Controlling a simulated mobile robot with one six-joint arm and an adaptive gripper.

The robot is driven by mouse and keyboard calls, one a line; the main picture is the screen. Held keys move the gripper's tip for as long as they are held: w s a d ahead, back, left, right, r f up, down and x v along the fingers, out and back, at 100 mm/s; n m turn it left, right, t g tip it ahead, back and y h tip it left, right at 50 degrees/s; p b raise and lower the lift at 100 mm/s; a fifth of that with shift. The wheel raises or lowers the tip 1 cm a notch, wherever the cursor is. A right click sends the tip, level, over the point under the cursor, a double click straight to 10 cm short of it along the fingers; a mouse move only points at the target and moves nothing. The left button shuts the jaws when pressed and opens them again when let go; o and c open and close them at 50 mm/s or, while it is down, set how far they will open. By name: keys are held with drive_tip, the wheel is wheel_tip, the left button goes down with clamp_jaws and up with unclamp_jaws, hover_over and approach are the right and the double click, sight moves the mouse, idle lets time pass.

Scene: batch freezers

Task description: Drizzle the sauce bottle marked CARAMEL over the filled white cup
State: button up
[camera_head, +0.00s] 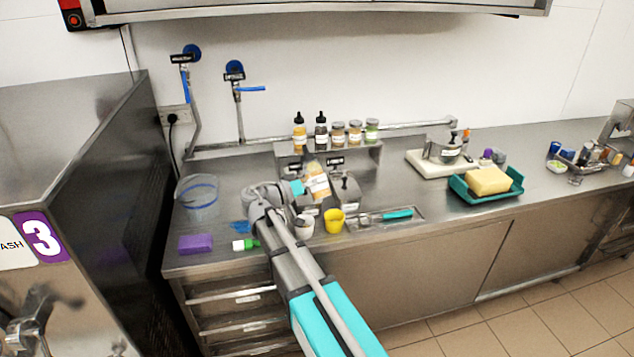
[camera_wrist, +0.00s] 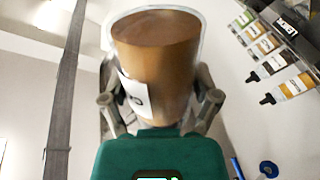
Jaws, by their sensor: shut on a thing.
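Two sauce bottles with black tips stand on the back shelf: an amber one (camera_head: 299,136) and a dark one (camera_head: 321,135). They also show at the right of the wrist view, amber (camera_wrist: 295,87) and dark (camera_wrist: 272,65). Their labels are too small to read. The white cup (camera_head: 304,227) stands on the counter, left of a yellow cup (camera_head: 335,222); its contents look dark but are unclear. My gripper (camera_wrist: 157,103) is shut on a clear container of brown contents (camera_wrist: 155,50) with a white label. In the head view this container (camera_head: 319,184) is tilted, above and behind the cups.
Several jars (camera_head: 354,132) share the shelf (camera_head: 368,150) with the bottles. A metal dispenser (camera_head: 345,193) stands right of the held container. A tray (camera_head: 395,217) with a teal-handled tool lies right of the cups. A clear bucket (camera_head: 197,198) and purple sponge (camera_head: 195,244) are left.

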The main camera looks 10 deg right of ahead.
drive_tip(key=shift+r, duration=0.1)
drive_tip(key=m, duration=0.2)
drive_tip(key=r+m+p, duration=0.1)
drive_tip(key=shift+m, duration=0.4)
drive_tip(key=shift+r+m+p, duration=0.25)
drive_tip(key=shift+m, duration=0.9)
drive_tip(key=shift+r+m+p, duration=0.2)
drive_tip(key=shift+m+p, duration=0.05)
drive_tip(key=shift+m, duration=0.9)
drive_tip(key=shift+s, duration=0.15)
drive_tip(key=s, duration=1.4)
drive_tip(key=shift+s+a, duration=0.25)
drive_tip(key=shift+s, duration=0.1)
drive_tip(key=shift+w, duration=0.15)
